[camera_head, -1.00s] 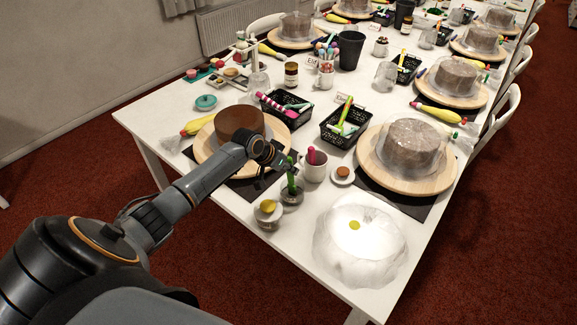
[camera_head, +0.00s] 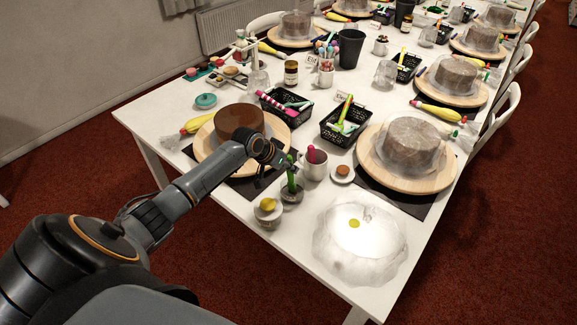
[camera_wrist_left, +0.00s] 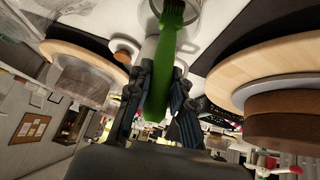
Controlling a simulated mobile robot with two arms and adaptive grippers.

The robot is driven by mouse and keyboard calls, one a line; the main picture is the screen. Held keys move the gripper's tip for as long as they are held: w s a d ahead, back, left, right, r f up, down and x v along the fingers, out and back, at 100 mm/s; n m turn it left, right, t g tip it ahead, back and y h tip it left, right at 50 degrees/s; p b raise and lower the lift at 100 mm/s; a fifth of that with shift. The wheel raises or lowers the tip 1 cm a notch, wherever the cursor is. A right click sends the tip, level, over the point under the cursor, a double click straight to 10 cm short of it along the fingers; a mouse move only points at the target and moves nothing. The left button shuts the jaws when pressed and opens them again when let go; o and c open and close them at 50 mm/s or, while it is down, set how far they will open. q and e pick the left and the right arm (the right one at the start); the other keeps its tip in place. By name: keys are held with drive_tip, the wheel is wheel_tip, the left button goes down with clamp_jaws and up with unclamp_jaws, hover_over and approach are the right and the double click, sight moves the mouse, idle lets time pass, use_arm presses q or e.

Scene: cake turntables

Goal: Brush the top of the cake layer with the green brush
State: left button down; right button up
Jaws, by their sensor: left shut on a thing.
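The brown cake layer (camera_head: 239,120) sits uncovered on a round wooden turntable board (camera_head: 206,153), left of middle in the head view. The green brush (camera_head: 291,184) stands roughly upright, with its lower end at a small glass dish (camera_head: 292,197) in front of that board. My left gripper (camera_head: 283,164) is at the brush's upper part, right of and nearer than the cake. In the left wrist view the gripper (camera_wrist_left: 160,92) is shut on the green handle (camera_wrist_left: 160,72), with the bristles at the glass. The brown cake also shows there at the right (camera_wrist_left: 283,119). My right gripper is out of view.
A white cup (camera_head: 314,166) with a pink-handled tool and a small saucer (camera_head: 342,175) stand right of the brush. A lemon-topped jar (camera_head: 267,213) is close in front. Black baskets (camera_head: 287,110), a wrapped cake (camera_head: 411,142) and a clear plastic cover (camera_head: 360,245) surround them.

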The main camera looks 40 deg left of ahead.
use_arm(q)
drive_tip(key=shift+r, duration=0.15)
wheel_tip(320, 180, up, 6)
drive_tip(key=p, duration=0.6)
drive_tip(key=shift+r+p, duration=0.2)
drive_tip(key=shift+p, duration=0.1)
drive_tip(key=shift+r, duration=0.1)
wheel_tip(320, 180, up, 5)
drive_tip(key=p, duration=0.5)
